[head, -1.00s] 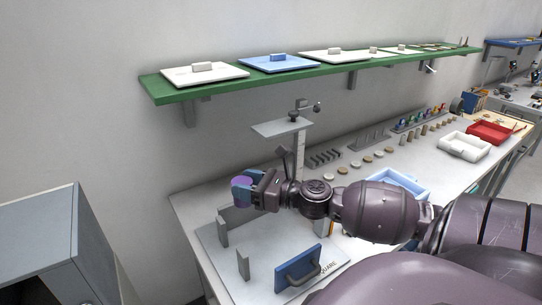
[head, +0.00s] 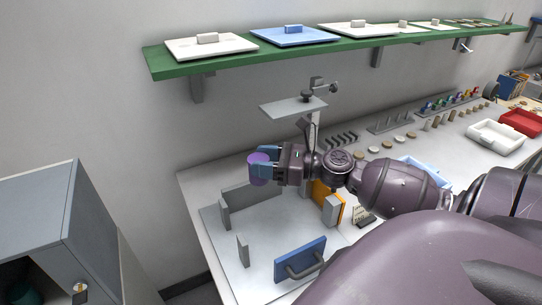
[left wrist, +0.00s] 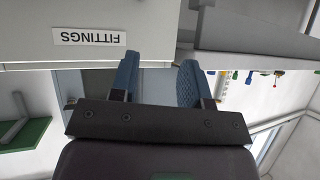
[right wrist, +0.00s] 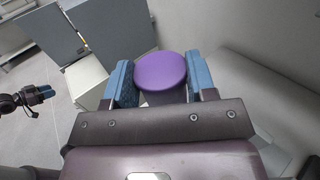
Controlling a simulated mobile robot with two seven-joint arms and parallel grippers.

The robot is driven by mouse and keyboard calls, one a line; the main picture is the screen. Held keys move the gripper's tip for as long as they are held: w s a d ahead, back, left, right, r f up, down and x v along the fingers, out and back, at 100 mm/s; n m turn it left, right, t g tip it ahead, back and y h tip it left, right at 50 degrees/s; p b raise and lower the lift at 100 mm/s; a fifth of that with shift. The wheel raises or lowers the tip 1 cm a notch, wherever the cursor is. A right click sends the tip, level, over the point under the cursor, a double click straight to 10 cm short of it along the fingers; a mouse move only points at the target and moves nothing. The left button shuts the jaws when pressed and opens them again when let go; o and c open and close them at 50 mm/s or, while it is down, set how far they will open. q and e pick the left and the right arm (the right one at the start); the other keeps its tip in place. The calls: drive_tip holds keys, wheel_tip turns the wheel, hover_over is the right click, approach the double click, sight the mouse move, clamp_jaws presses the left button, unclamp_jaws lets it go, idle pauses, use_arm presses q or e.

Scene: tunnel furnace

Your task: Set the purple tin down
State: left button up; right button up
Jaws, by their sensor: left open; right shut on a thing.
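The purple tin (head: 258,168) is held between the blue fingers of my right gripper (head: 262,170), above the workbench (head: 190,190) near its back left part. In the right wrist view, the tin's round purple top (right wrist: 161,71) shows between the two fingers, and the gripper is shut on it. My left gripper (left wrist: 160,85) shows in the left wrist view with its blue fingers apart and nothing between them. The left gripper is not seen in the head view.
A grey fixture plate (head: 270,245) with upright walls and a blue handled panel (head: 300,262) lies below the tin. A stand with a small plate (head: 293,106) rises behind my right wrist. The green shelf (head: 350,52) with lids hangs above. A grey cabinet (head: 40,220) stands left.

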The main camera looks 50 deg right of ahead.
drive_tip(key=shift+f, duration=0.45)
wheel_tip(320, 180, down, 19)
drive_tip(key=b, duration=0.3)
drive_tip(key=shift+f, duration=0.1)
drive_tip(key=shift+f, duration=0.15)
drive_tip(key=o, duration=1)
